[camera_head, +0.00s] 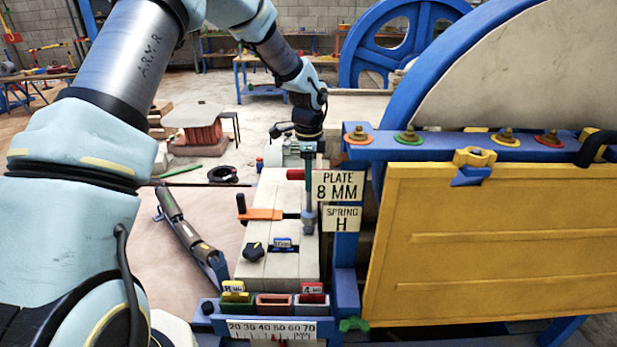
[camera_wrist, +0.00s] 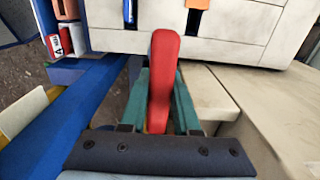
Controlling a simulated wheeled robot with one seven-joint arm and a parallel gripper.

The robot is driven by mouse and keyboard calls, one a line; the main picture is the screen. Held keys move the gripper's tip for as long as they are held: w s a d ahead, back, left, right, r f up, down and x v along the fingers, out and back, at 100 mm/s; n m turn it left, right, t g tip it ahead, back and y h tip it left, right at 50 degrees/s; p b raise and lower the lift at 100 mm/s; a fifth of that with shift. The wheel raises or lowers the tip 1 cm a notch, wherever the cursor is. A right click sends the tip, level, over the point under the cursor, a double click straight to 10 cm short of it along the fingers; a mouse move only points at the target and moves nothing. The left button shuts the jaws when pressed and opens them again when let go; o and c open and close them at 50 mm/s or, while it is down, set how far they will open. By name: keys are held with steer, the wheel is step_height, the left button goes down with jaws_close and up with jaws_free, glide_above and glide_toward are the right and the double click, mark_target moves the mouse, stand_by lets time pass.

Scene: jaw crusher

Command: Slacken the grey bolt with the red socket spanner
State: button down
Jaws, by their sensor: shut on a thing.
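My gripper (camera_head: 309,188) points down beside the pale machine block, left of the plate signs. In the wrist view its teal fingers (camera_wrist: 160,105) are closed on a long red handle (camera_wrist: 163,72), which I take to be the red socket spanner. A red end (camera_head: 296,174) shows beside the fingers in the head view. The spanner's socket end is not clearly visible. A grey cylindrical piece (camera_head: 308,219) shows just below the fingers; I cannot tell whether it is the grey bolt or part of the tool, or whether they touch.
An orange lever (camera_head: 262,214) and a black knob (camera_head: 253,251) sit on the pale block (camera_head: 285,265). The yellow guard (camera_head: 470,245) and blue beam (camera_head: 460,148) with several ringed bolts close off the right.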

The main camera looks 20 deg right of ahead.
steer(key=shift+f, duration=0.25)
steer(key=shift+f+b, duration=0.85)
steer(key=shift+f, duration=1.05)
steer(key=n, duration=0.4)
steer(key=shift+n+b, duration=0.3)
steer(key=shift+b, duration=0.1)
steer(key=shift+n, duration=1.2)
